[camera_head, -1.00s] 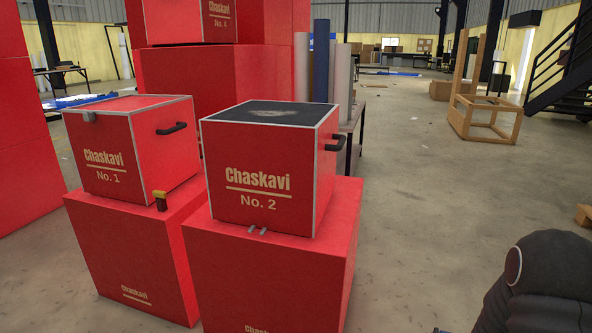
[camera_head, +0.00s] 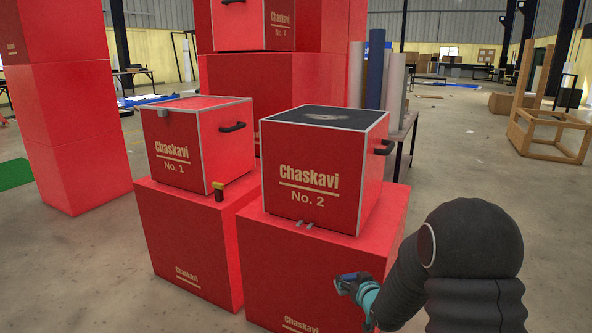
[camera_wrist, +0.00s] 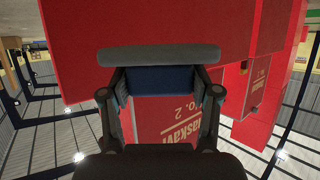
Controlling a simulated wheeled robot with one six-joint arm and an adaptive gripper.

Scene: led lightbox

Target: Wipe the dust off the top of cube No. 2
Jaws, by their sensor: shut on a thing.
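Cube No. 2 (camera_head: 320,165) is red with pale edges and stands on a larger red box (camera_head: 330,270). Its dark top (camera_head: 330,117) bears a pale greyish smudge of dust. My gripper (camera_head: 352,284) is low in front of that box, below cube No. 2 and apart from its top. In the wrist view my gripper (camera_wrist: 161,85) is shut on a dark blue block with a grey bar (camera_wrist: 160,56) across its end. The cube's lettering shows upside down beyond the block. My fingers and wrist hide part of the cube there.
Cube No. 1 (camera_head: 190,150) stands on another red box (camera_head: 185,240) to the left. A small brown and yellow item (camera_head: 219,190) stands by it. Two small grey pegs (camera_head: 304,224) lie before cube No. 2. The floor at right is open, with a wooden frame (camera_head: 550,130) farther off.

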